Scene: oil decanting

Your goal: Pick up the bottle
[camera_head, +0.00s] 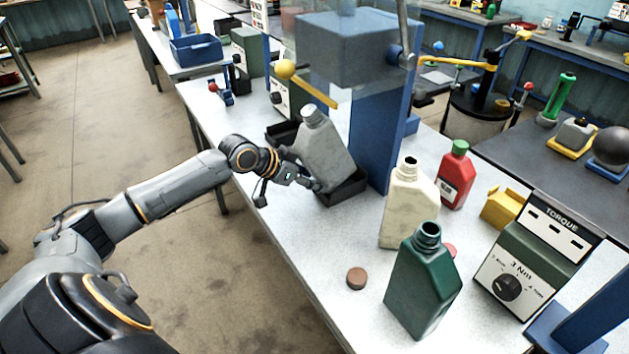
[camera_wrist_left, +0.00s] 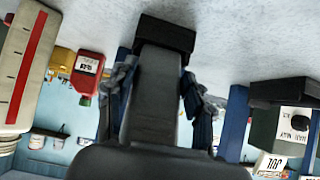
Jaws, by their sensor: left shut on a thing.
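My left gripper (camera_head: 306,181) is shut on the bottle's lower part. In the left wrist view, which is upside down, the grey bottle (camera_wrist_left: 152,100) fills the middle, with a finger of my left gripper (camera_wrist_left: 158,92) on each side. The bottle's side behind the gripper is hidden. My right gripper is not in view.
A cream bottle (camera_head: 408,205), a green bottle (camera_head: 424,285) and a red bottle (camera_head: 456,178) stand to the right. A blue press column (camera_head: 374,135) rises close behind the grey bottle. A brown cap (camera_head: 356,278) and a torque tester (camera_head: 535,255) are nearer. The front left bench strip is clear.

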